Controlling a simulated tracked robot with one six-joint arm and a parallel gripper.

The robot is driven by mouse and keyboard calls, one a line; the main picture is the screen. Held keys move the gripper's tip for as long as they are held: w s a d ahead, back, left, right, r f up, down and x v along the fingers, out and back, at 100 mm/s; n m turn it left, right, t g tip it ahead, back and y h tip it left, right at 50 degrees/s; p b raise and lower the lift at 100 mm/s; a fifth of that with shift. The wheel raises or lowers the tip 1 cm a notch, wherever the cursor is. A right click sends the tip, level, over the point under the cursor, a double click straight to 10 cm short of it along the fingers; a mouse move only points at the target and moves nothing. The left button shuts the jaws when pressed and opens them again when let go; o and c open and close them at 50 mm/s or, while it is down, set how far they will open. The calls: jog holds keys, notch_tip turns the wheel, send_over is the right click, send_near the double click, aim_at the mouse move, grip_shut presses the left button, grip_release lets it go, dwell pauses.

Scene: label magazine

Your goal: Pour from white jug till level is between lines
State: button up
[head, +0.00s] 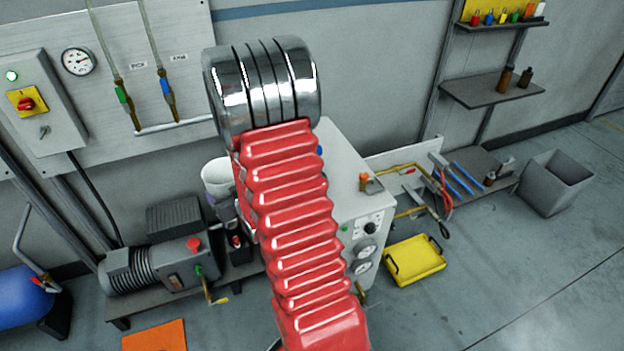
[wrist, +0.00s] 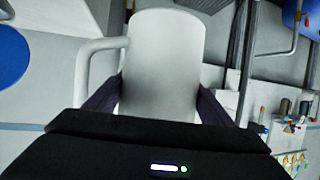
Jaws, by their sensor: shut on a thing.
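The white jug (head: 216,176) shows in the head view just left of my red arm, its round mouth facing up and its right part hidden by the arm. In the wrist view the jug (wrist: 162,62) fills the middle, with its handle (wrist: 88,75) on the left. My gripper (wrist: 158,100) is shut on the jug, a dark finger on each side of its body. In the head view my arm hides most of the gripper. The liquid, the vessel that receives it and the level lines cannot be made out in either view.
A grey cabinet (head: 345,175) with dials stands behind and right of my arm. A pump (head: 160,268) sits on a low bench at left. A yellow tray (head: 414,260) lies on the floor at right, with a grey bin (head: 555,183) beyond. The floor at lower right is clear.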

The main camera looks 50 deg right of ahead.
jog(key=s+d+f+m+g+h, duration=0.1)
jog(key=s+d, duration=0.5)
jog(key=d, duration=0.6)
jog(key=shift+d+f+m+h, duration=0.4)
jog(key=shift+f+h, duration=0.15)
jog(key=shift+h, duration=0.05)
jog(key=shift+r, duration=0.15)
jog(key=s+d+r+m+t+y, duration=0.1)
jog(key=r+m+y, duration=0.1)
jog(key=r, duration=0.3)
jog(key=d+r+m+t+y+p, duration=0.1)
jog(key=d+r+m+t, duration=0.1)
jog(key=r+m, duration=0.2)
jog(key=shift+s+r+m+y, duration=0.35)
jog(key=shift+r+m+y, duration=0.05)
jog(key=shift+r, duration=0.05)
jog(key=shift+d+f+m+p, duration=0.1)
jog(key=shift+f+m+p, duration=0.3)
jog(key=shift+f, duration=0.15)
jog(key=shift+d+r+m+t+y+p, duration=0.15)
jog(key=shift+r+m+t+y+p, duration=0.3)
jog(key=shift+r+m, duration=0.45)
dwell(0.4)
jog(key=shift+s+d+r+m+t, duration=0.1)
jog(key=shift+d+r+m+t, duration=0.05)
jog(key=shift+r+m+t, duration=0.15)
jog(key=shift+s+d+r+m+t, duration=0.1)
jog(key=shift+r+m+t, duration=0.05)
jog(key=shift+r+m, duration=0.25)
dwell(0.6)
